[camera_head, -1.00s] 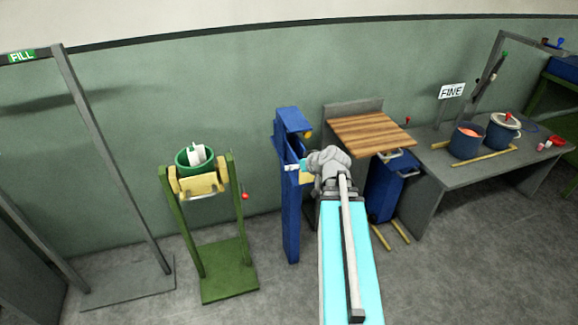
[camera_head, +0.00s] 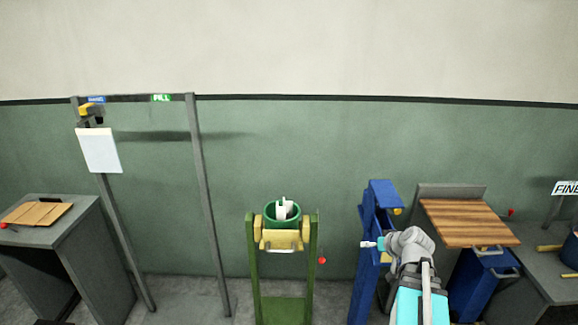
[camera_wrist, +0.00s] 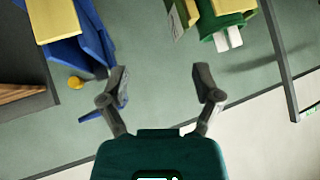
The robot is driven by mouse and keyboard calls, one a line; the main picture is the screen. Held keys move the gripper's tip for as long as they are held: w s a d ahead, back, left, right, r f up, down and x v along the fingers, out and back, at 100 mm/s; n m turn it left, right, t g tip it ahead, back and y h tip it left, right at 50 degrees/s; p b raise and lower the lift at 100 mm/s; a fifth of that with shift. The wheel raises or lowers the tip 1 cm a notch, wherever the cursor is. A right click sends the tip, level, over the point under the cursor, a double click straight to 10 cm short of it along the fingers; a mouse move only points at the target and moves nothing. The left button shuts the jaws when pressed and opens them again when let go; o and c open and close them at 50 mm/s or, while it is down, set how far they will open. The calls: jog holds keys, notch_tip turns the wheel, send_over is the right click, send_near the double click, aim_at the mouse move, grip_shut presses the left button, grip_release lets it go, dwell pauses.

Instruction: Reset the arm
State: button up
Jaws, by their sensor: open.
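My gripper shows in the wrist view (camera_wrist: 160,85) with its two dark fingers spread wide and nothing between them. In the head view my arm reaches up from the bottom right, and its wrist end is in front of the blue stand (camera_head: 381,190). The gripper is small and partly hidden there. The blue stand also shows at the upper left of the wrist view (camera_wrist: 90,40), beside the left finger. A gap of green wall lies beyond the fingertips in that view.
A green stand (camera_head: 251,265) holds a green bucket (camera_head: 270,222) left of my arm. A wooden board (camera_head: 465,222) sits to the right. A grey frame (camera_head: 205,200) with a FILL sign (camera_head: 161,98) and a grey bench (camera_head: 55,225) stand left. Wall between the frame and green stand is clear.

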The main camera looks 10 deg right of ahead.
jog(key=s+a+f+g+h+p, duration=0.1)
jog(key=s+a+g, duration=0.3)
jog(key=a, duration=0.8)
jog(key=s+a+f+n+g+h+p, duration=0.1)
jog(key=s+a+g, duration=0.3)
jog(key=a, duration=0.8)
jog(key=shift+f+n+g, duration=0.3)
jog(key=shift+f+g, duration=0.4)
jog(key=shift+f, duration=0.15)
jog(key=shift+a, duration=0.1)
dwell(0.7)
